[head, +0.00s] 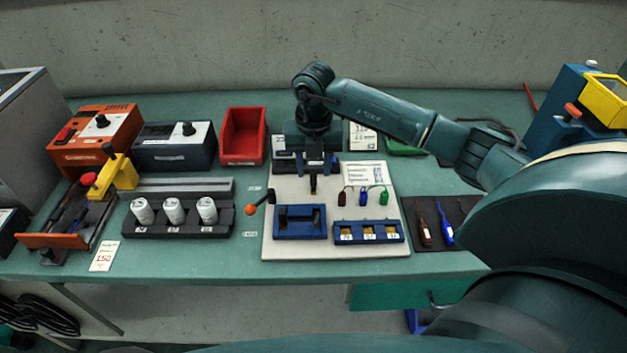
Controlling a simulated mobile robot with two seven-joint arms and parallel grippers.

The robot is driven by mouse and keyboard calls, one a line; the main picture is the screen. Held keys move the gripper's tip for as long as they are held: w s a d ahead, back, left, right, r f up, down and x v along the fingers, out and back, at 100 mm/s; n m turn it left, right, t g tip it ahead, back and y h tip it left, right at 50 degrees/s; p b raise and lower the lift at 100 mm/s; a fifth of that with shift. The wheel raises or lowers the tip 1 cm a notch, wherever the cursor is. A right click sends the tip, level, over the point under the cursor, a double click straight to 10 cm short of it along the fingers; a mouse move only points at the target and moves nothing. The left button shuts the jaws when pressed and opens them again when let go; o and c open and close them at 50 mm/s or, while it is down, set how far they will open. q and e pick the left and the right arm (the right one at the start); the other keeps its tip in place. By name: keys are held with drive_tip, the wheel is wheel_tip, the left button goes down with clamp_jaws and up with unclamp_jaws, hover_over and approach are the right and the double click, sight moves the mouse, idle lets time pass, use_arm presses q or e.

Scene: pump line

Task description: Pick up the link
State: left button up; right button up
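My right gripper (315,170) points down over the back part of the white board (282,246), its arm reaching in from the right. A small dark piece with a yellowish part (313,184) shows at the fingertips. I cannot tell whether it is held or stands on the board, nor whether it is the link. In front of it on the board are a blue block with a recess (300,234) and a blue holder with yellow-topped slots and number labels (368,239). Brown, blue and green tagged pieces on thin wires (363,198) lie to the right. My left gripper is out of view.
A black rack (178,231) holds three white cylinders. A red bin (243,136), a dark box with a knob (175,147) and an orange device (97,141) stand at left. A lever with an orange ball (250,209) sits by the board. Screwdrivers (424,233) lie right.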

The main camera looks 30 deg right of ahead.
sight(314, 176)
wheel_tip(314, 176, down, 4)
drive_tip(key=shift+f, duration=0.1)
drive_tip(key=shift+c, duration=0.4)
drive_tip(key=shift+w, duration=0.1)
clamp_jaws()
